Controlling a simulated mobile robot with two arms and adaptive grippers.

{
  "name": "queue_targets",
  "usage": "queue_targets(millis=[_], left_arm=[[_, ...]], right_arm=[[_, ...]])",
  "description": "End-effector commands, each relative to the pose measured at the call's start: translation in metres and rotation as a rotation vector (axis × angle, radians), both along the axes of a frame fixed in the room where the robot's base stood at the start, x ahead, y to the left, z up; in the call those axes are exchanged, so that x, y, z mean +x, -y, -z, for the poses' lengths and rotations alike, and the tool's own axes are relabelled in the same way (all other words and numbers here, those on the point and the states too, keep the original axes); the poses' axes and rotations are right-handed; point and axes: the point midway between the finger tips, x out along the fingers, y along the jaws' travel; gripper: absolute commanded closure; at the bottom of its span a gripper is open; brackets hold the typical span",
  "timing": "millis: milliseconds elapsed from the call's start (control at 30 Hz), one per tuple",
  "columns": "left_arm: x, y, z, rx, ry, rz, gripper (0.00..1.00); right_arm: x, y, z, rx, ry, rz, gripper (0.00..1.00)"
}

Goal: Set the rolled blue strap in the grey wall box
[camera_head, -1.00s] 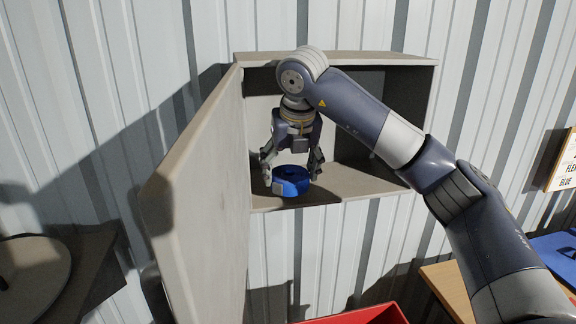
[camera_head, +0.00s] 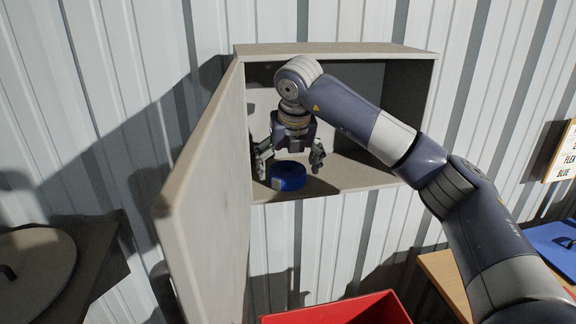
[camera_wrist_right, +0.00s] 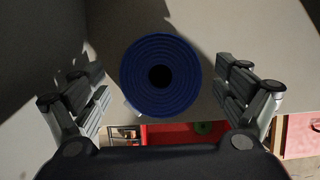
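The rolled blue strap (camera_head: 288,176) lies flat on the floor of the grey wall box (camera_head: 345,176), near its front left. In the right wrist view the strap (camera_wrist_right: 160,76) shows as a round coil with a dark centre hole. My right gripper (camera_head: 290,168) is open inside the box, just above the strap. In the right wrist view its fingers (camera_wrist_right: 162,95) stand wide on either side of the coil, with gaps and no contact. The box door (camera_head: 208,195) stands open to the left. My left gripper is not in view.
A red bin (camera_head: 345,312) stands below the box. A wooden table (camera_head: 440,280) with a blue item (camera_head: 556,240) is at the right, under a sign (camera_head: 566,153). A round grey lid (camera_head: 35,268) is at the left. The right part of the box floor is clear.

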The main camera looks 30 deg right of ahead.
Motion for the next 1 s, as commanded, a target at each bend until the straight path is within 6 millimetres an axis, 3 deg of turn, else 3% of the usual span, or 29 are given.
queue_targets(millis=[267,700,1000], left_arm=[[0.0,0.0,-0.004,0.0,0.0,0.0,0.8],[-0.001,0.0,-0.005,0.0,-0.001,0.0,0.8],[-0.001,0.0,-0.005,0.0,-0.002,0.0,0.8]], right_arm=[[0.0,0.0,-0.004,0.0,0.0,0.0,0.08],[-0.024,-0.007,-0.064,-0.001,0.003,-0.001,0.08],[-0.028,-0.008,-0.073,0.0,0.0,-0.001,0.08]])
